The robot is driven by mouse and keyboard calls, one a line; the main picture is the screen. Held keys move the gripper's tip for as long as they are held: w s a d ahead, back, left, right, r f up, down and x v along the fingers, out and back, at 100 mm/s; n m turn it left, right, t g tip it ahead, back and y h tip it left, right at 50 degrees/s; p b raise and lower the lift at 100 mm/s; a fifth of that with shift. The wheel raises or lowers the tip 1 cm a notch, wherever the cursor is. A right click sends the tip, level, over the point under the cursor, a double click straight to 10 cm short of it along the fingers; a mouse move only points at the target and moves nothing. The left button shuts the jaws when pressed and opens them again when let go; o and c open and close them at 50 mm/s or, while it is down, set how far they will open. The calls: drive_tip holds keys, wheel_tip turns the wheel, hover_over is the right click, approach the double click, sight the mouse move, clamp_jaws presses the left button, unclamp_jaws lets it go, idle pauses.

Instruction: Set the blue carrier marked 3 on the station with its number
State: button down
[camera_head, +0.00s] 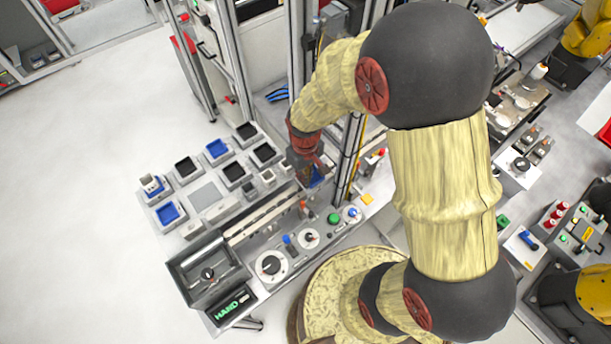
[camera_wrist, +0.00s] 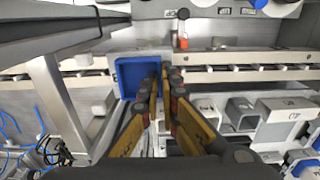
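A blue-floored carrier (camera_wrist: 130,76) with a grey rim lies under my gripper in the wrist view, over the line of the conveyor rail. My gripper (camera_wrist: 165,72) points down at its right side. The fingertips are close together, one on each side of the right wall, and look closed on it. In the head view my gripper (camera_head: 313,168) is at the rail's far end, with the blue carrier (camera_head: 318,177) partly hidden below it. No number on this carrier is readable. Whether it rests on the rail or is lifted, I cannot tell.
Other blue trays (camera_head: 217,149) and black trays (camera_head: 186,169) stand on the table left of the rail (camera_head: 262,216). A bare grey plate (camera_head: 204,197) lies among them. A control panel (camera_head: 272,265) with knobs and buttons is in front. Metal frame posts (camera_head: 349,160) rise close to my gripper.

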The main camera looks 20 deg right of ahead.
drive_tip(key=shift+f, duration=0.1)
idle(0.3)
drive_tip(key=c, duration=2)
unclamp_jaws()
drive_tip(key=shift+o, duration=0.2)
drive_tip(key=shift+r+p, duration=2.5)
drive_tip(key=shift+r, duration=1)
